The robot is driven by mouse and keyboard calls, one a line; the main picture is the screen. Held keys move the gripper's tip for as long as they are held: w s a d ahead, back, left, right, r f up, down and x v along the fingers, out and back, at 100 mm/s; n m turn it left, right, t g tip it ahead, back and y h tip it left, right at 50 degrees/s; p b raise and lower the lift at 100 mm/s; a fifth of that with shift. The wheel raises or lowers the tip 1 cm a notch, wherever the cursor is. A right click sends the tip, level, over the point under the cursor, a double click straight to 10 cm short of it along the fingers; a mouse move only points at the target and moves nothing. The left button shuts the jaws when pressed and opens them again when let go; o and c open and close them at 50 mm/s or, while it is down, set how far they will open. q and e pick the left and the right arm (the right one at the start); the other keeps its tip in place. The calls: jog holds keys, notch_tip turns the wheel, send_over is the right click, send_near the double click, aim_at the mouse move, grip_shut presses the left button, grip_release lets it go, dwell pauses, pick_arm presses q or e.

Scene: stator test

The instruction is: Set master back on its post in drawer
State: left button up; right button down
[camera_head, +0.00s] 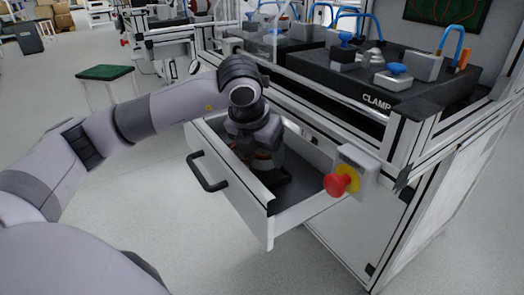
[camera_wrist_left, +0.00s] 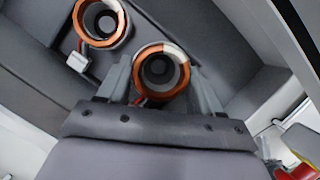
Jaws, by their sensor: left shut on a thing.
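The open drawer (camera_head: 237,203) has a grey inside, and my left arm reaches down into it. My left gripper (camera_head: 268,172) is inside the drawer, mostly hidden behind its own wrist in the head view. In the left wrist view, the gripper (camera_wrist_left: 162,86) is shut on a copper-and-white stator ring (camera_wrist_left: 178,80), which looks like the master. A second similar ring (camera_wrist_left: 119,37) stands in the drawer beside it, up and to the left. The centre of the held ring is dark, and I cannot tell whether a post is inside it. My right gripper is not in view.
Above is a bench with a black clamp fixture (camera_head: 388,95). Open floor (camera_head: 150,220) lies in front of the drawer.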

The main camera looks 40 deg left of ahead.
pick_arm(q)
jog(key=shift+f, duration=0.1)
jog(key=shift+f+b, duration=0.65)
jog(key=shift+w+f, duration=0.1)
jog(key=shift+f, duration=0.15)
jog(key=shift+f+b, duration=0.25)
jog(key=shift+b, duration=0.3)
jog(key=o, duration=1.2)
jog(key=shift+c, duration=0.2)
jog(key=shift+r, duration=0.1)
